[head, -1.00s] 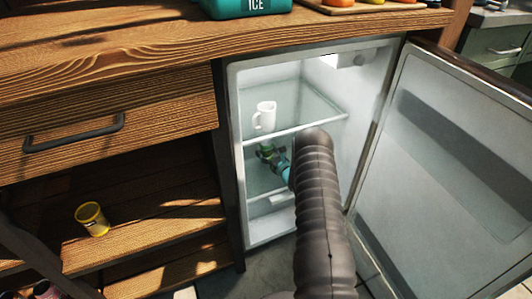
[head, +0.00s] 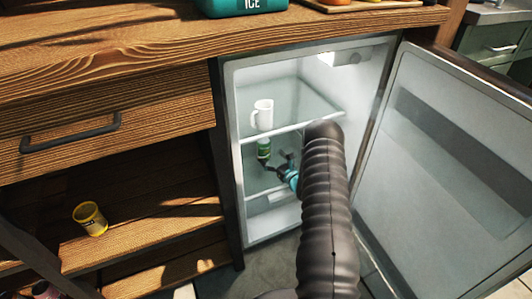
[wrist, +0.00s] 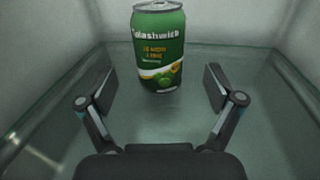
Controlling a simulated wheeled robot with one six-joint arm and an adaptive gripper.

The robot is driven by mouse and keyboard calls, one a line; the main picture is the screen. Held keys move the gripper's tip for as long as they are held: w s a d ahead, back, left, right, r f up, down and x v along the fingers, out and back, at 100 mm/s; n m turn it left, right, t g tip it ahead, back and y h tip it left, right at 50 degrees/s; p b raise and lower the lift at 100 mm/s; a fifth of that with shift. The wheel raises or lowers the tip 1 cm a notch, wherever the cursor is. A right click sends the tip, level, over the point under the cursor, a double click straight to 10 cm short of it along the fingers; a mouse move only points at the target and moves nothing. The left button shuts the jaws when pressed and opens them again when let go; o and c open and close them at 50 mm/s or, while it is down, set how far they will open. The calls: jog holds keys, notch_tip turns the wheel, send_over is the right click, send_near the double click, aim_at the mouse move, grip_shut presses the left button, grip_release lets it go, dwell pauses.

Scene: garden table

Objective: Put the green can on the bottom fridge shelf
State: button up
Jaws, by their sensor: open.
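The green can (head: 263,149) stands upright on the lower glass shelf (head: 255,181) inside the open fridge, below the upper shelf. In the wrist view the can (wrist: 160,48) is just ahead, upright on glass, with clear room between it and both fingers. My gripper (head: 281,163) is open and empty, inside the fridge to the right of the can and nearer to me. In the head view my arm hides part of the lower shelf and its right side.
A white mug (head: 263,114) stands on the upper shelf (head: 300,127), above the can. The fridge door (head: 450,180) is swung open to the right.

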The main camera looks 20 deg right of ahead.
jog(key=shift+s+d, duration=0.25)
jog(key=shift+s, duration=1.1)
jog(key=shift+s+d, duration=0.25)
jog(key=shift+s, duration=1.05)
